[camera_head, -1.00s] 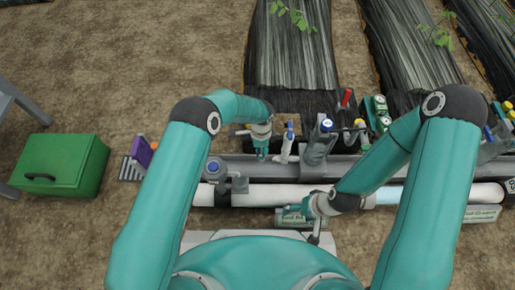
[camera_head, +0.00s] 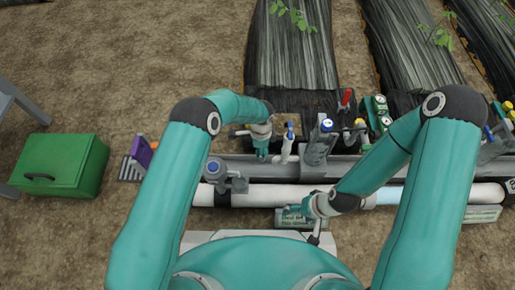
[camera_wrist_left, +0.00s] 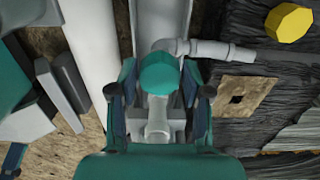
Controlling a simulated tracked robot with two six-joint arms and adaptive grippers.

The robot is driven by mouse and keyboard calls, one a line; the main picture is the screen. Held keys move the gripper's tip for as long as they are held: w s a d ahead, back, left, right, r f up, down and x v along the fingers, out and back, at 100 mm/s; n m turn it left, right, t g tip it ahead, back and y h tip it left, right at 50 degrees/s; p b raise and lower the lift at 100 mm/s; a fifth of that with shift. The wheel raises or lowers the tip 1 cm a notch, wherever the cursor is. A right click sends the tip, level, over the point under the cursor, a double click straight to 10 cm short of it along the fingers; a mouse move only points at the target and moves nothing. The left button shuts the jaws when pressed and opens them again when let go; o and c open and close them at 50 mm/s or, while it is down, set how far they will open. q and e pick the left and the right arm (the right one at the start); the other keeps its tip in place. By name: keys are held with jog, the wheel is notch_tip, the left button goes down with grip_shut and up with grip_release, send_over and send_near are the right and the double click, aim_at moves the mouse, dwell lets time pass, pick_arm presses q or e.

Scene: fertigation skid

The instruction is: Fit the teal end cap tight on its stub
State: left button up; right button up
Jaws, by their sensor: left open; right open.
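The teal end cap (camera_wrist_left: 159,73) shows in the left wrist view, between the fingertips of my left gripper (camera_wrist_left: 160,84). That gripper is open, with one finger on each side of the cap and a gap on both sides. A white fitting (camera_wrist_left: 157,118) lies just below the cap in the picture; I cannot tell how the cap sits on a stub. In the head view my left gripper (camera_head: 262,146) points down at the pipe row and hides the cap. My right gripper (camera_head: 315,234) is open and empty, low over the near side of the skid.
A grey rail (camera_head: 340,168) and a white pipe (camera_head: 285,195) cross the skid. A blue-topped valve (camera_head: 288,140) and a grey unit (camera_head: 321,143) stand close to my left gripper. A green box (camera_head: 62,165) sits on bare soil at left.

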pick_arm(q)
jog(key=shift+f+b, duration=0.35)
jog(key=shift+b, duration=0.15)
